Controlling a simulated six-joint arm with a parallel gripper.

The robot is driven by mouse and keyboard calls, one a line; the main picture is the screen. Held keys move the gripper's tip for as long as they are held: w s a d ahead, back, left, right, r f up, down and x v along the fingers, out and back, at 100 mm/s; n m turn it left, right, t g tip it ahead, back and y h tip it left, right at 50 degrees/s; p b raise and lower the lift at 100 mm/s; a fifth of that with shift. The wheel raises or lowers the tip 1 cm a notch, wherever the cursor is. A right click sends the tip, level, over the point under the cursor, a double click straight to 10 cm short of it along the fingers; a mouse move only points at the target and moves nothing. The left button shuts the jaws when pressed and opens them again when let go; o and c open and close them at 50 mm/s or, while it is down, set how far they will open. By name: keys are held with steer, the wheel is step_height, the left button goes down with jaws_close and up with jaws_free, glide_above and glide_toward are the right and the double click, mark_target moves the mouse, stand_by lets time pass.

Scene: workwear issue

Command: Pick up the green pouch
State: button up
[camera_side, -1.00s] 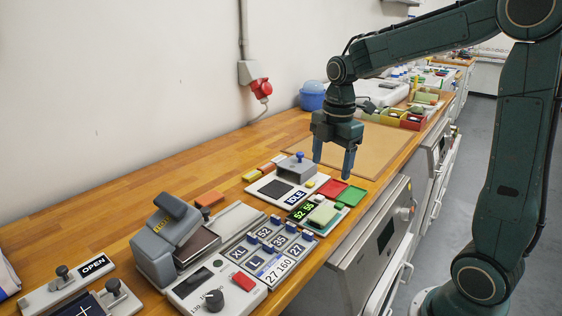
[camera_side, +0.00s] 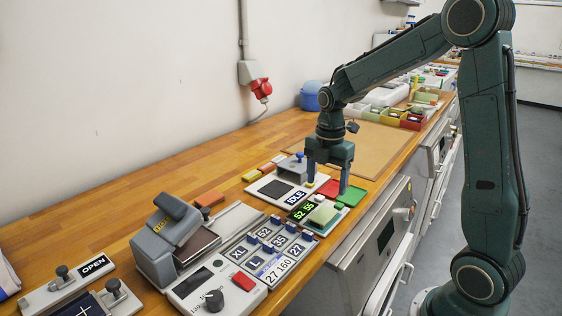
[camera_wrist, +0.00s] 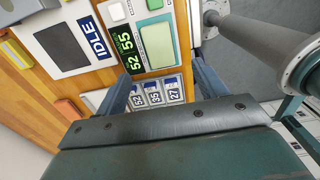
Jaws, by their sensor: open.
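A pale green, slightly raised piece (camera_side: 322,214) lies on the white and teal device with the 52 55 readout; it also shows in the wrist view (camera_wrist: 157,45). A flat bright green square (camera_side: 352,197) lies beside a red one at the counter's edge. I cannot tell for certain which of the two green things is the pouch. My gripper (camera_side: 327,188) points down over the red square, with its fingers apart and nothing seen between them. In the wrist view, my gripper (camera_wrist: 161,72) has its fingers on either side of the lower part of the readout device.
The IDLE device (camera_side: 285,189) stands close to the left of my gripper. The numbered key panel (camera_side: 268,250) and a grey press (camera_side: 165,245) are nearer the camera. A brown mat (camera_side: 365,145) and coloured bins (camera_side: 400,115) lie behind. The wooden counter at left is largely clear.

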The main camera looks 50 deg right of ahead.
glide_above(323, 214)
steer(key=shift+f, duration=2.1)
steer(key=shift+d+f, duration=0.1)
steer(key=shift+f, duration=2.5)
steer(key=c, duration=1.1)
steer(key=shift+r, duration=0.1)
steer(key=shift+c, duration=0.2)
step_height(323, 214, up, 20)
steer(key=shift+w+f, duration=0.1)
steer(key=shift+f, duration=0.1)
